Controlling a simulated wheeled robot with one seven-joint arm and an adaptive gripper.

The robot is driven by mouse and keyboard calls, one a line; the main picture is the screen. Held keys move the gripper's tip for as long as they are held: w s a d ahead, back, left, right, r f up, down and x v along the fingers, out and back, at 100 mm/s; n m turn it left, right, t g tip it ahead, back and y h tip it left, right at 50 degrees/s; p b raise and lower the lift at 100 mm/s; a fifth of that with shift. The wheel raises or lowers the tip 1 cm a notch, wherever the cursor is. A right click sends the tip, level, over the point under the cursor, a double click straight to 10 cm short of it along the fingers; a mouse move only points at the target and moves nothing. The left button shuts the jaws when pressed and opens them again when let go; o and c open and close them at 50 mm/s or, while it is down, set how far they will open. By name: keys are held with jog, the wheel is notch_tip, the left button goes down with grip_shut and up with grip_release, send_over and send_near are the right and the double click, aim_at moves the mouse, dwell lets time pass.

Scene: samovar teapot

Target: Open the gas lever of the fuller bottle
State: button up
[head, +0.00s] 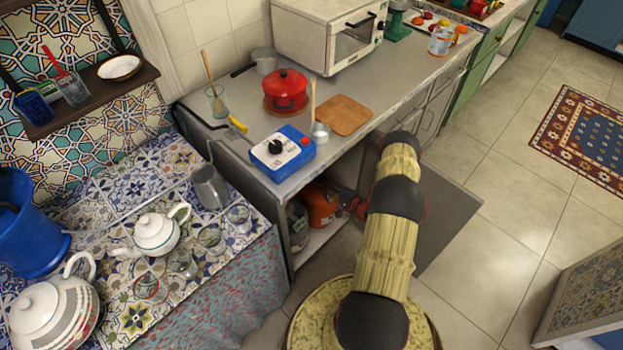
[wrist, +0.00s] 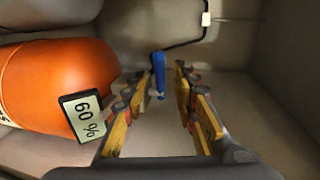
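An orange gas bottle (head: 322,203) lies in the open space under the counter; it fills the left of the wrist view (wrist: 60,80). A tag (wrist: 84,117) reading "60 %" shows beside it. A grey bottle (head: 298,224) is to its left; a grey rounded body (wrist: 45,35), perhaps that bottle, is at the wrist view's upper left. Its reading is not visible. A blue lever (wrist: 159,66) shows between and just beyond the fingertips of my gripper (wrist: 157,88). The gripper is open and empty. Whether it touches the lever cannot be told.
A dark hose (wrist: 185,44) runs up from near the lever to a white fitting (wrist: 206,19). Cabinet walls and shelf enclose my gripper. Above, the counter (head: 235,150) holds a blue burner (head: 283,160) and a red pot (head: 286,90).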

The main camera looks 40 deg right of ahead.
jog(key=b+x, duration=0.1)
jog(key=x, duration=0.5)
jog(key=shift+a+f+b, duration=0.1)
jog(key=shift+b, duration=0.3)
jog(key=shift+c, duration=1.1)
grip_shut()
